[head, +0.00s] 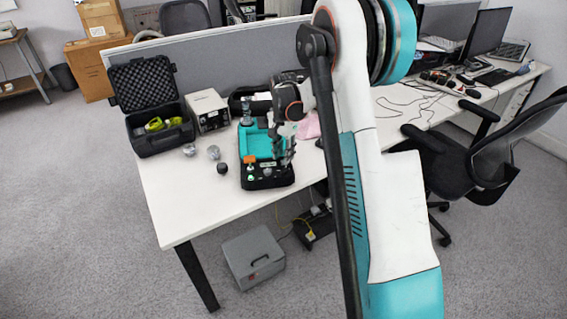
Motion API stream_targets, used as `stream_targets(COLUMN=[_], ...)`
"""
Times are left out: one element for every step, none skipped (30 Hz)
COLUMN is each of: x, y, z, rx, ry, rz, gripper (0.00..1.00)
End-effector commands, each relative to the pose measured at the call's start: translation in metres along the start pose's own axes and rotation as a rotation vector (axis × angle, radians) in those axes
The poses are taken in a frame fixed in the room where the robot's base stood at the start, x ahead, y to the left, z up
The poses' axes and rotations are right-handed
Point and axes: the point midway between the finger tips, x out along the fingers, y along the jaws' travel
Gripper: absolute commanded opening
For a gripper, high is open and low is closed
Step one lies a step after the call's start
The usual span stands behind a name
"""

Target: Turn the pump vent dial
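A black and teal unit (262,138) sits on the white desk and appears to be the pump. An orange knob (250,160) stands on its front left part, with a small green spot below it on the black front panel. A grey upright fitting (246,112) rises at its back left. Which part is the vent dial I cannot tell. My gripper (284,157) points down over the right side of the unit, right of the orange knob, and hides part of it. Its fingers are small and overlap the unit, so contact and opening are unclear.
An open black case (158,143) with yellow-green items and a beige box (208,110) stand left of the unit. Two grey pieces (213,152) and a black piece (222,168) lie on the white desk (185,205). Cables lie to the right; the front left desk is clear.

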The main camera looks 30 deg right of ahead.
Motion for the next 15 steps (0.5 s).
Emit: stream_targets(x=[-0.011, -0.017, -0.024, -0.029, -0.033, -0.038, -0.042, -0.045, -0.048, -0.050, -0.052, -0.054, -0.055, -0.055, -0.056], y=[0.000, 0.000, 0.000, 0.000, 0.000, 0.000, 0.000, 0.000, 0.000, 0.000, 0.000, 0.000, 0.000, 0.000, 0.000], z=[0.000, 0.000, 0.000, 0.000, 0.000, 0.000, 0.000, 0.000, 0.000, 0.000, 0.000, 0.000, 0.000, 0.000, 0.000], rx=[0.000, 0.000, 0.000, 0.000, 0.000, 0.000, 0.000, 0.000, 0.000, 0.000, 0.000, 0.000, 0.000, 0.000, 0.000], ry=[0.000, 0.000, 0.000, 0.000, 0.000, 0.000, 0.000, 0.000, 0.000, 0.000, 0.000, 0.000, 0.000, 0.000, 0.000], rz=[0.000, 0.000, 0.000, 0.000, 0.000, 0.000, 0.000, 0.000, 0.000, 0.000, 0.000, 0.000, 0.000, 0.000, 0.000], gripper=[0.28, 0.28, 0.28, 0.28, 0.28, 0.28, 0.28, 0.28, 0.28, 0.28, 0.28, 0.28, 0.28, 0.28, 0.28])
